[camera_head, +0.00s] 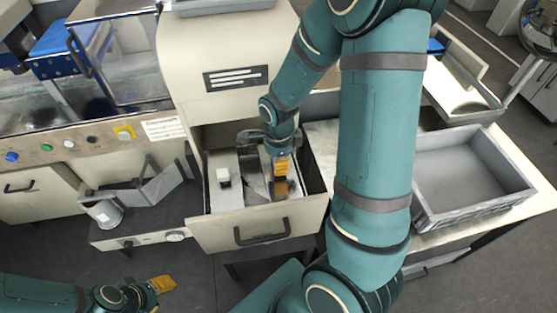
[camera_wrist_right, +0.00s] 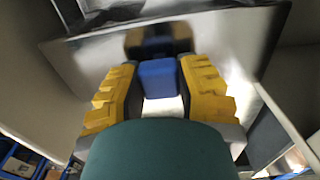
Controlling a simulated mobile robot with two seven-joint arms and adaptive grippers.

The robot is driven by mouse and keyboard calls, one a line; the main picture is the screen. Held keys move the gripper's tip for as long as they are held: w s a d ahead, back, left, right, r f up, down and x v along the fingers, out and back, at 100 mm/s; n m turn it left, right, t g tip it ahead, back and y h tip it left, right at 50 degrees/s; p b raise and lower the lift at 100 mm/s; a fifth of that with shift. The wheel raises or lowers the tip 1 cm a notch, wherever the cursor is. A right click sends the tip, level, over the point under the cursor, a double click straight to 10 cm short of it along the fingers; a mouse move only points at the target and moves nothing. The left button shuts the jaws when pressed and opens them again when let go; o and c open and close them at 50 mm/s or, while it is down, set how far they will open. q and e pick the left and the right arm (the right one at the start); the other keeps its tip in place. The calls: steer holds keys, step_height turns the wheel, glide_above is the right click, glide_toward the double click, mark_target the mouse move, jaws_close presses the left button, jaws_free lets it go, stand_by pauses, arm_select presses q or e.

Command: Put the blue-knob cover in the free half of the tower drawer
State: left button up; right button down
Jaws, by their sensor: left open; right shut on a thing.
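The tower drawer (camera_head: 257,235) is pulled open below the cream tower. Its left half holds a grey cover with a white knob (camera_head: 223,176). My right gripper (camera_head: 281,178) reaches down into the drawer's right half. In the right wrist view its yellow fingers (camera_wrist_right: 157,95) are shut on the blue knob (camera_wrist_right: 158,78) of a shiny metal cover (camera_wrist_right: 75,62). The head view shows part of this cover (camera_head: 254,184) beside the fingers; whether it touches the drawer floor I cannot tell. My left gripper (camera_head: 160,284) is open and empty at lower left, away from the drawer.
A grey crate (camera_head: 470,180) stands empty on the table at right. A grey shelf (camera_head: 140,205) with a metal cylinder (camera_head: 103,212) and a bent plate is left of the drawer. The machine's button panel (camera_head: 70,143) is above it. Floor shows between left gripper and drawer.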

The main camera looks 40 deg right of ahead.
steer(key=shift+f+b, duration=0.5)
steer(key=shift+f, duration=0.15)
steer(key=c, duration=0.7)
jaws_free()
steer(key=shift+o, duration=0.2)
step_height(320, 180, up, 12)
